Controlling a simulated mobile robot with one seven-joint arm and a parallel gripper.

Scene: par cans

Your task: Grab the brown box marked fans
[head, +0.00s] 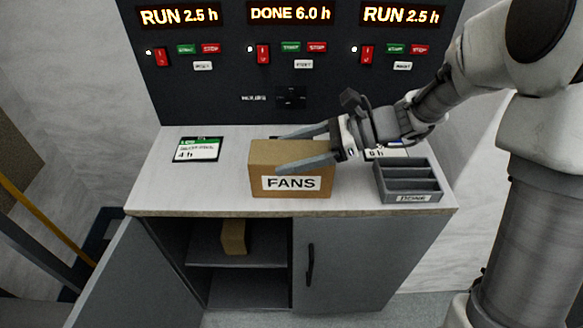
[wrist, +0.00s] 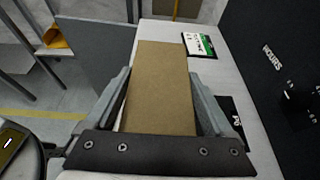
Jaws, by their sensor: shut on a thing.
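The brown box marked FANS (head: 262,161) stands upright on the light countertop (head: 215,200), its label facing the front edge. My gripper (head: 305,147) reaches in from the right with one finger along the box's front face and one along its back. In the wrist view my gripper (wrist: 163,108) has its two fingers against either side of the box's plain brown top (wrist: 160,85). It is shut on the box. I cannot tell whether the box is lifted off the counter.
A grey tray marked DONE (head: 409,197) with several slots sits to the right of the box. A green-and-white card (head: 198,149) lies to the left. Behind stands a dark panel (head: 225,95) with lit displays. Below, an open cupboard holds a small brown box (head: 233,237).

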